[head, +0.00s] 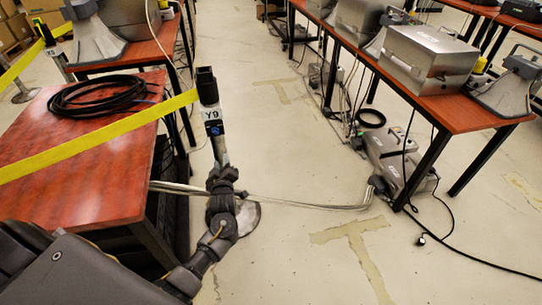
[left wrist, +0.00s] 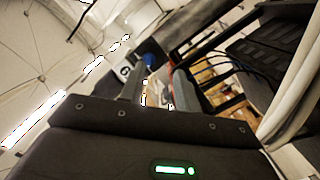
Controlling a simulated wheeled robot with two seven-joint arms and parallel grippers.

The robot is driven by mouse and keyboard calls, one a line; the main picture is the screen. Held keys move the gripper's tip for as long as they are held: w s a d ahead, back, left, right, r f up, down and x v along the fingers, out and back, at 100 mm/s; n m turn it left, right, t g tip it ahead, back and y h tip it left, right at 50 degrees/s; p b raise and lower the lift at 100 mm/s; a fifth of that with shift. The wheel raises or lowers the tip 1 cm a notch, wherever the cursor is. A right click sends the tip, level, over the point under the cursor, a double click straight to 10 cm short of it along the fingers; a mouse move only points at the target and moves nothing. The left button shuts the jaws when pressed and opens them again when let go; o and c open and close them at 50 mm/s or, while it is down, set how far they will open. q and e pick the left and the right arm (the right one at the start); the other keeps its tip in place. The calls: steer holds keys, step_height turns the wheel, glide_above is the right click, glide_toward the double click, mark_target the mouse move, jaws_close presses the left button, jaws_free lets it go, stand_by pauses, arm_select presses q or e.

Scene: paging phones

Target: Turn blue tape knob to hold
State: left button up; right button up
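A barrier post with a black head (head: 206,88) and a white "Y9" label stands right of the red table. Yellow tape (head: 100,137) runs from its head to the left edge. A small blue knob (head: 214,129) shows below the label; a blue spot, likely the same knob (left wrist: 148,60), shows just beyond my fingertips in the left wrist view. My left gripper (head: 220,158) points up along the post, just below the knob. Its two fingers (left wrist: 159,74) stand apart with a gap between them. Contact with the knob cannot be told. My right gripper is not in view.
The red table (head: 60,200) at left carries a coiled black cable (head: 105,95). The post's round base (head: 248,216) is partly behind my arm. Metal tubing (head: 310,205) runs across the floor to a grey machine (head: 395,160) beside the right table. The middle aisle is otherwise mostly clear.

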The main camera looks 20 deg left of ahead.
mark_target(215, 133)
arm_select(q)
steer(key=shift+n+y, duration=0.6)
steer(key=shift+n, duration=0.3)
steer(key=w+a+r, duration=0.1)
steer(key=w+a, duration=0.1)
steer(key=w+a+r+b, duration=0.1)
steer(key=w+a, duration=0.1)
steer(key=w, duration=0.1)
steer(key=w+a+r, duration=0.1)
steer(key=w+a, duration=0.2)
steer(key=shift+w+a, duration=0.35)
steer(key=shift+w, duration=0.15)
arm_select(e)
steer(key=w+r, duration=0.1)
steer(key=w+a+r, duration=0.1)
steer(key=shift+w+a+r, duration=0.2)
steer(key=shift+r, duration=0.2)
arm_select(q)
steer(key=shift+c, duration=0.3)
